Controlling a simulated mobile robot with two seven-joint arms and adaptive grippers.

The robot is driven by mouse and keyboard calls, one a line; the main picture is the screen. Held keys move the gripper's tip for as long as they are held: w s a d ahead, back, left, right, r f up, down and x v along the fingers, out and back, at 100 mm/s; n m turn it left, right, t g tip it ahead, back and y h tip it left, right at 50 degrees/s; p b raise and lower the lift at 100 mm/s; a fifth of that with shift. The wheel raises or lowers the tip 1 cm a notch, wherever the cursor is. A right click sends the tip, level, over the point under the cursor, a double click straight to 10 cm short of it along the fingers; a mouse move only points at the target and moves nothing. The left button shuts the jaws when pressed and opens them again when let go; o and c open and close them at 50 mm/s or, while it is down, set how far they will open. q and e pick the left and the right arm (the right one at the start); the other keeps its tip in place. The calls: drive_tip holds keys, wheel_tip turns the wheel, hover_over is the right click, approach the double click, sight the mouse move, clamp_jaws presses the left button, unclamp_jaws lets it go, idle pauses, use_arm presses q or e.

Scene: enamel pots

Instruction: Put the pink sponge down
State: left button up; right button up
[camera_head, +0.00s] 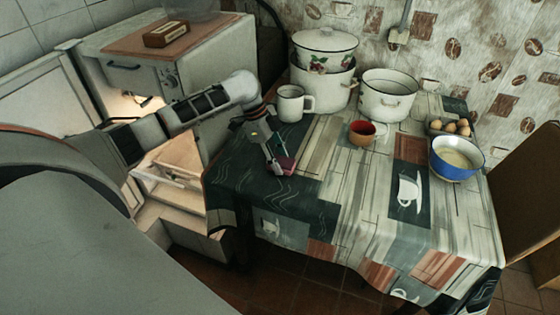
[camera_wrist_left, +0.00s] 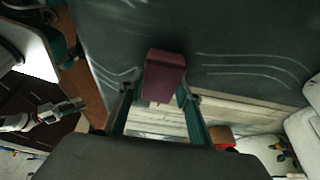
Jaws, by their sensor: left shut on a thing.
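The pink sponge (camera_head: 287,164) is a small block at the left end of the cloth-covered table (camera_head: 330,215). My left gripper (camera_head: 276,167) points down there and is shut on it. In the left wrist view the sponge (camera_wrist_left: 164,72) sits between the two fingertips (camera_wrist_left: 158,92), over the dark part of the cloth. I cannot tell whether its underside touches the cloth. What looks like my right gripper (camera_wrist_left: 68,108) shows small at the left of the wrist view, away from the table; its jaws are unclear.
A white mug (camera_head: 291,103), a flowered pot (camera_head: 324,83) and an open white pot (camera_head: 388,96) stand behind. A red cup (camera_head: 361,133), a blue bowl (camera_head: 456,160) and eggs (camera_head: 462,127) stand to the right. The front middle of the table is clear.

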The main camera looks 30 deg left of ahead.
use_arm(q)
drive_tip(key=shift+f, duration=0.1)
drive_tip(key=o, duration=1.1)
drive_tip(key=shift+c, duration=0.2)
drive_tip(key=p+v, duration=0.2)
drive_tip(key=v, duration=1)
